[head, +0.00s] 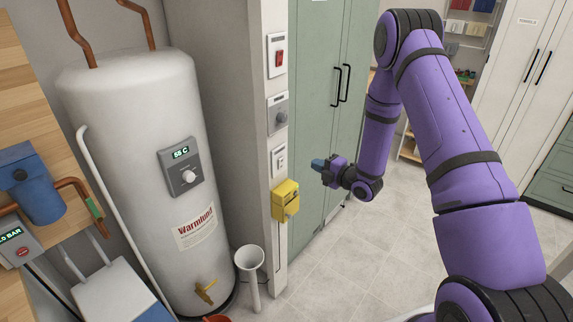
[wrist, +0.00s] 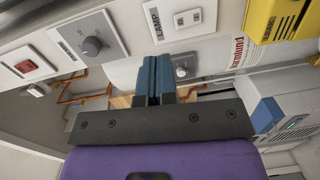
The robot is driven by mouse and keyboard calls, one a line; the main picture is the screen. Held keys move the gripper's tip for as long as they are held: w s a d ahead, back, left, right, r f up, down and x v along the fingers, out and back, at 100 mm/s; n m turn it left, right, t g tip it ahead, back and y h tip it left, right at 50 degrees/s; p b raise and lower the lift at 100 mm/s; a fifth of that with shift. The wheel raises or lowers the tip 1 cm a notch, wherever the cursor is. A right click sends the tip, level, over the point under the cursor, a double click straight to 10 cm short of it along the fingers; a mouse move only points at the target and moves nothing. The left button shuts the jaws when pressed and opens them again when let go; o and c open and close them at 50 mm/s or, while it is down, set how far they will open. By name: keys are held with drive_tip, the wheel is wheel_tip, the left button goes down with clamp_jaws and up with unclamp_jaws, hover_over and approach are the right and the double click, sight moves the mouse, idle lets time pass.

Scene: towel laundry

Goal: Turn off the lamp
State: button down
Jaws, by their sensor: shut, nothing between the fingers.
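The lamp switch is a small white wall plate (head: 280,161) on the pale pillar, between a dial plate and a yellow box. In the wrist view the plate (wrist: 163,22) reads "LAMP" and carries a small pale switch (wrist: 187,18); which way it is set is too small to tell. My gripper (head: 317,164) has blue fingers. It is shut and empty, at about the switch's height and a little to its right in the head view, with a visible gap. In the wrist view the closed fingertips (wrist: 154,60) lie just below the plate. No lamp is in view.
Above the switch are a dial plate (head: 278,114) and a red switch (head: 278,56); below is a yellow box (head: 286,202). A white boiler (head: 135,120) and a white funnel pipe (head: 250,262) stand left. Green cabinet doors (head: 318,90) are behind; the tiled floor (head: 345,260) is clear.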

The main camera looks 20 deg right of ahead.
sight(282, 161)
wheel_tip(282, 161, down, 6)
drive_tip(key=s+n+t+y, duration=0.1)
drive_tip(key=s+y, duration=0.1)
drive_tip(key=shift+s, duration=0.4)
drive_tip(key=shift+a+r, duration=0.1)
drive_tip(key=shift+a, duration=0.05)
drive_tip(key=x, duration=1.4)
drive_tip(key=shift+w+a+r, duration=0.1)
drive_tip(key=shift+w+a, duration=0.05)
drive_tip(key=shift+w, duration=0.05)
